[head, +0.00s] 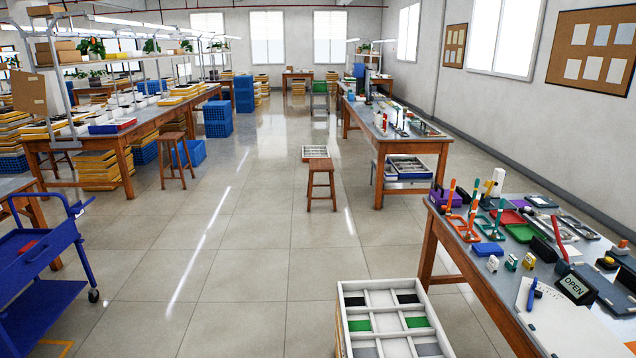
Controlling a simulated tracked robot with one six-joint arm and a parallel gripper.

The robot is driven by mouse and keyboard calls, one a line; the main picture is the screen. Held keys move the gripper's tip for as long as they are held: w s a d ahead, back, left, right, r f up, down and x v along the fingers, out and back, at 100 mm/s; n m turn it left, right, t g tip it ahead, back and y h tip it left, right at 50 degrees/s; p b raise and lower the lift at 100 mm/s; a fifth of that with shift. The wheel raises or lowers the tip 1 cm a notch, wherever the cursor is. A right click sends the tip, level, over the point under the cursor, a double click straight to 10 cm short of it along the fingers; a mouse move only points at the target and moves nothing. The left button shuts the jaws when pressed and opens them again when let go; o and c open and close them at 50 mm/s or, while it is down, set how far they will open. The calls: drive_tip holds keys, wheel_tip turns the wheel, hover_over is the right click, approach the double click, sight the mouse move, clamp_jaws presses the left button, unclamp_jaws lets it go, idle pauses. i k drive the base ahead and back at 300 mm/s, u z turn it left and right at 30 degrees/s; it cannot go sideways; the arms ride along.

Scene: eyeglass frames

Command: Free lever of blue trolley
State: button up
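The blue trolley (62,290) stands at the left edge, partly cut off by the frame. It has an upper tray and a lower shelf, and a black caster shows at its right corner. A blue bar rises at its far right corner and ends in a small grey-white tip (87,203); I cannot tell whether this is the lever. A small red thing (28,246) shows in the upper tray, too small to make out. My gripper is not in view.
The tiled floor (225,260) right of the trolley is clear. A white compartment tray (384,287) stands at the bottom centre, beside a cluttered wooden-legged bench (497,321). Wooden stools (321,167) stand farther off. A long workbench (110,140) lies behind the trolley.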

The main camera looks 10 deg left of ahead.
sight(73, 211)
drive_tip(key=u, duration=2.35)
drive_tip(key=i, duration=3.15)
